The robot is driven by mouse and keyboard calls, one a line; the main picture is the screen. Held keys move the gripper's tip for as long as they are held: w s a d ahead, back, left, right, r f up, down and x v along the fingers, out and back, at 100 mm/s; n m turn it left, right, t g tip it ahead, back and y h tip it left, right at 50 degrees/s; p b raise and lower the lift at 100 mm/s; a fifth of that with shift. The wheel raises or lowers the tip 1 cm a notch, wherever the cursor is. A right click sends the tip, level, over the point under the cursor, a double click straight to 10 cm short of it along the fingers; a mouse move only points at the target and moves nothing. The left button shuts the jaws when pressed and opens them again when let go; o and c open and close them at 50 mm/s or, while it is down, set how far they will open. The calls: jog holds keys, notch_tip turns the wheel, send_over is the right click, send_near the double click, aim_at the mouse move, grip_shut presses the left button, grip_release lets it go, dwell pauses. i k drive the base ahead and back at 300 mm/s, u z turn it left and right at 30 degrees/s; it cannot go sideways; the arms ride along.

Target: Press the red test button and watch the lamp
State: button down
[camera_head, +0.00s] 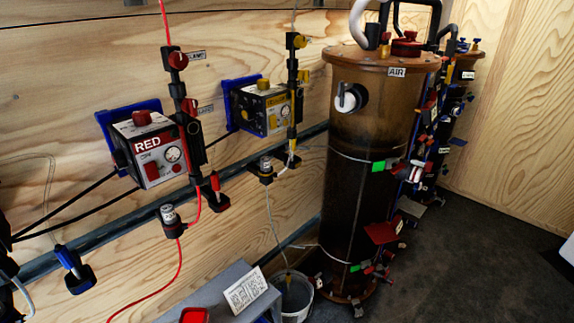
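A box labelled RED (147,147) is mounted on the wooden wall at the left, on a blue bracket (108,126). It has a red knob (142,118) on top, a red square part (152,171) on its front and a round dial (173,154). Another red piece (194,315) shows at the bottom edge, partly cut off. I cannot tell which red part is the test button. No lit lamp is clear to me. My gripper is not in view.
A similar yellow-marked box (262,108) sits to the right on the wall. A tall brown cylinder labelled AIR (350,190) stands on the dark floor, with many fittings on its right side. A grey box (215,295) and a bucket (293,296) are at the bottom. Floor at right (480,260) is clear.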

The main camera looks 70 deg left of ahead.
aim_at(177, 167)
jog(key=z, duration=0.2)
jog(key=k, duration=1.35)
jog(key=u, duration=2.75)
